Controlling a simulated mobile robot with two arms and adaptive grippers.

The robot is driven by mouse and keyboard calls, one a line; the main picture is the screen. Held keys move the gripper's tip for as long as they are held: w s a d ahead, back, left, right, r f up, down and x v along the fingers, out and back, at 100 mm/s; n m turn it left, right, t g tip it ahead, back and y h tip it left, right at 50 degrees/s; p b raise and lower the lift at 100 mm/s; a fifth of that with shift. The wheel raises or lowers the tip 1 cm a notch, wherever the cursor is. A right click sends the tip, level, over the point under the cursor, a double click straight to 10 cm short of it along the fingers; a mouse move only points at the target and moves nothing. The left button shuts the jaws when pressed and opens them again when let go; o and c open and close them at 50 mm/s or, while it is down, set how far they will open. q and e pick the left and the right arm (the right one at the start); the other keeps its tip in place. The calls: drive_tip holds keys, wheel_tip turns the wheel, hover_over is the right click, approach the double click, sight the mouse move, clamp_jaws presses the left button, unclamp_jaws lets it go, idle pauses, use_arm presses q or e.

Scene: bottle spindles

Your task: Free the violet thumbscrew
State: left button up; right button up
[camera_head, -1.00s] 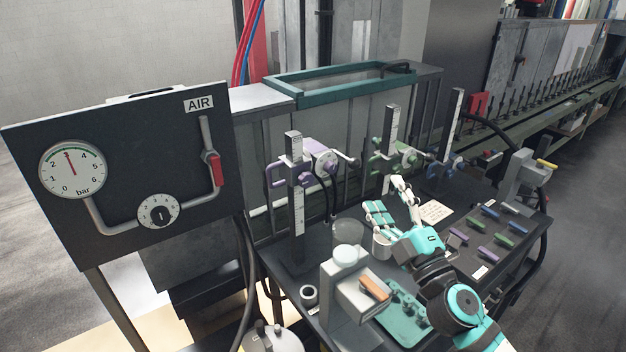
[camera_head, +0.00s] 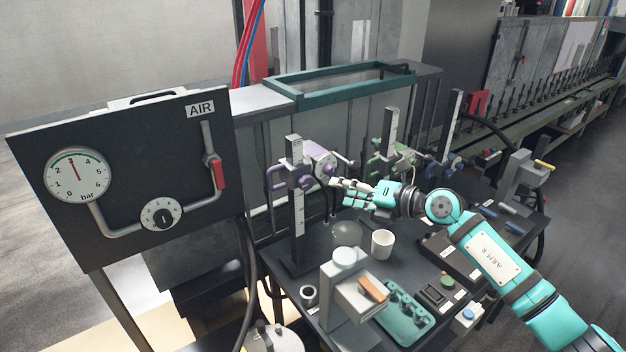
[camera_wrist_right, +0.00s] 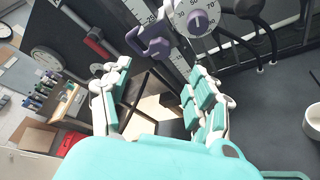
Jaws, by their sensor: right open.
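A violet clamp (camera_head: 276,177) sits on the leftmost upright scale post, with a violet dial unit (camera_head: 322,160) to its right. In the right wrist view a violet winged part, seemingly the thumbscrew (camera_wrist_right: 156,47), lies beyond the fingertips, beside the violet dial (camera_wrist_right: 197,20). I cannot clearly single out the thumbscrew in the head view. My right gripper (camera_head: 340,191) is open and empty, its fingers pointing left toward the violet clamp's post. In its wrist view the spread fingers (camera_wrist_right: 160,72) stand apart from the violet part. My left gripper is not in view.
Posts with a green clamp (camera_head: 384,146) and a blue clamp (camera_head: 446,166) stand to the right. A white cup (camera_head: 382,244), a glass beaker (camera_head: 347,233) and a teal tray (camera_head: 405,318) are on the dark bench. The AIR panel (camera_head: 120,180) stands at the left.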

sight(309, 184)
drive_tip(key=p+x, duration=0.1)
drive_tip(key=x, duration=0.9)
drive_tip(key=shift+s, duration=0.1)
drive_tip(key=c, duration=1.2)
